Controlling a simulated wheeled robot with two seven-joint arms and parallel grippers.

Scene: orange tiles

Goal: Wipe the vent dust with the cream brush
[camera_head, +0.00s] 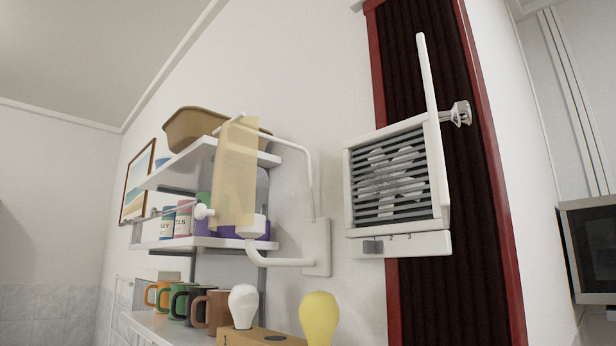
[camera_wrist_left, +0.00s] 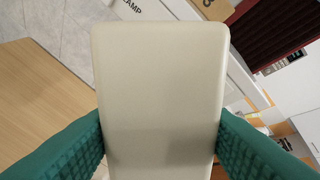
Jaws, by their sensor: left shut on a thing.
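The vent (camera_head: 395,178) is a white-framed grille with dark slats on the wall, right of centre in the head view. Pale grey dust (camera_head: 390,160) shows in patches across its slats. In the left wrist view, my left gripper (camera_wrist_left: 160,135) has green ridged fingers shut on both sides of the cream brush (camera_wrist_left: 160,75). Only a broad, smooth cream face of the brush shows; its bristles are not visible. Neither the brush nor my grippers show in the head view, so their distance from the vent cannot be told. My right gripper is not in view.
Shelves (camera_head: 208,242) hold tubs, cans and mugs. A white bulb (camera_head: 243,305) and a yellow bulb (camera_head: 319,317) are below. A dark red-framed curtain (camera_head: 470,200) hangs behind the vent.

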